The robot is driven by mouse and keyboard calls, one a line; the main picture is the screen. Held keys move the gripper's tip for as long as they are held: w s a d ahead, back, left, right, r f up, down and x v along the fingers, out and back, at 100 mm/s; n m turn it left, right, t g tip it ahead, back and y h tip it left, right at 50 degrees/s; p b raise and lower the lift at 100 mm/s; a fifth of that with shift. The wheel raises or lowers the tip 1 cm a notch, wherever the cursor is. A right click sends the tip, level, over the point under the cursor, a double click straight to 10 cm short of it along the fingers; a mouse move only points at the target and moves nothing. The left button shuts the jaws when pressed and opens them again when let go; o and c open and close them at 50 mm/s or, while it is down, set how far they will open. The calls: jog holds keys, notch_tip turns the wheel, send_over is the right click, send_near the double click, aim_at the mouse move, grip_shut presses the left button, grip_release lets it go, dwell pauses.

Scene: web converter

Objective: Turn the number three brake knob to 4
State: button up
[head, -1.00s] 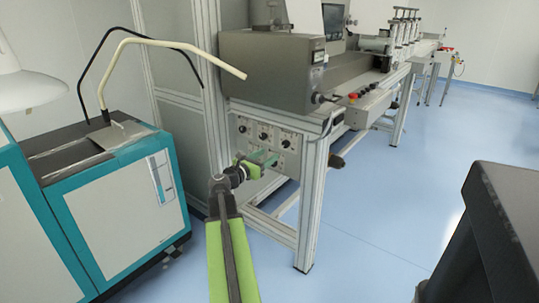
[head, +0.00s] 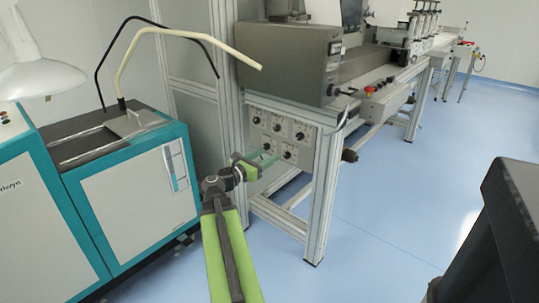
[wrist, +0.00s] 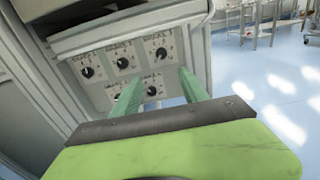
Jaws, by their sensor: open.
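A grey control panel (wrist: 107,50) holds several black knobs in an upper row of three and a lower row, each on a pale plate with a dial. The upper right knob (wrist: 161,53) is in the wrist view, above and between my fingertips. A lower right knob (wrist: 151,90) shows between my fingers. Another lower knob is partly hidden by my left finger.
The panel sits under a dark grey machine housing (head: 290,65), behind an aluminium frame leg (head: 322,195). A teal and white cabinet (head: 125,200) stands close on the left. A dark object (head: 510,225) fills the lower right. Blue floor (head: 380,230) is free between.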

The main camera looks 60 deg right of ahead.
jog(key=shift+v, duration=1.45)
jog(key=shift+s+d, duration=0.1)
